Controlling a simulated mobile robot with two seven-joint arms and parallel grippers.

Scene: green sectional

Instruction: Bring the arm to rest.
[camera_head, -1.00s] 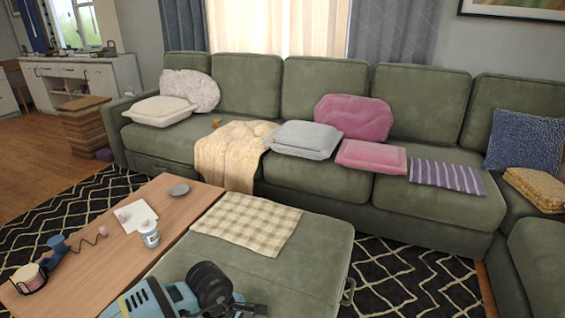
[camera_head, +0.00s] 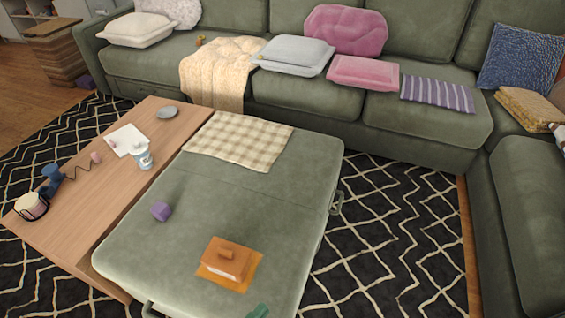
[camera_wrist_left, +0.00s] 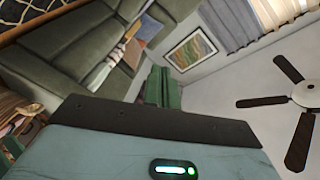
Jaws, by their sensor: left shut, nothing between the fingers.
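My left gripper (camera_head: 258,311) shows only as small green tips at the bottom edge of the head view, over the near end of the green ottoman (camera_head: 240,190). In the left wrist view my left gripper (camera_wrist_left: 163,88) has its two green fingers close together, with nothing between them. The dark bar and teal casing below them are my own wrist. The fingers point up toward the room's wall and ceiling. The rest of the left arm is out of the head view. My right gripper is not in view.
The ottoman bears a checked cloth (camera_head: 238,140), a purple cube (camera_head: 161,211) and an orange-brown box (camera_head: 228,258). A wooden table (camera_head: 115,215) with small items adjoins it at left. The green sectional (camera_head: 310,100) stands behind and at right. Patterned rug (camera_head: 390,240) is clear between.

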